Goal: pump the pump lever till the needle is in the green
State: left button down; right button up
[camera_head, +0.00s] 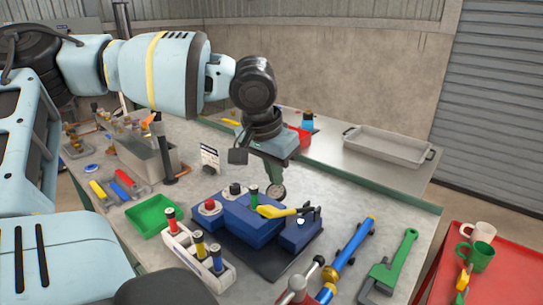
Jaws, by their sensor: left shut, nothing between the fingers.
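A blue unit (250,222) stands on a dark base plate on the grey workbench. A yellow lever (284,211), which looks like the pump lever, lies across its top and points right. My left gripper (273,175) reaches down from above, shut and empty, just above the gauge in the picture and behind the lever. It partly hides what is behind it, and I cannot tell whether it touches anything. My right gripper is not in view.
A white rack (195,255) with coloured cylinders stands front left of the unit, beside a green tray (152,215). A grey tray (388,147) sits on the bench behind. A red table (510,275) holds mugs.

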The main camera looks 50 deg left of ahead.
aim_at(272, 208)
pick_arm(q)
jog(key=f, duration=0.2)
jog(key=s+f, duration=0.1)
jog(key=f, duration=0.1)
jog(key=shift+s+d, duration=0.1)
jog(key=shift+s, duration=0.1)
jog(key=shift+s+f, duration=0.1)
jog(key=shift+f, duration=0.15)
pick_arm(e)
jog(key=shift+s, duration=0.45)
pick_arm(q)
jog(key=shift+f, duration=0.1)
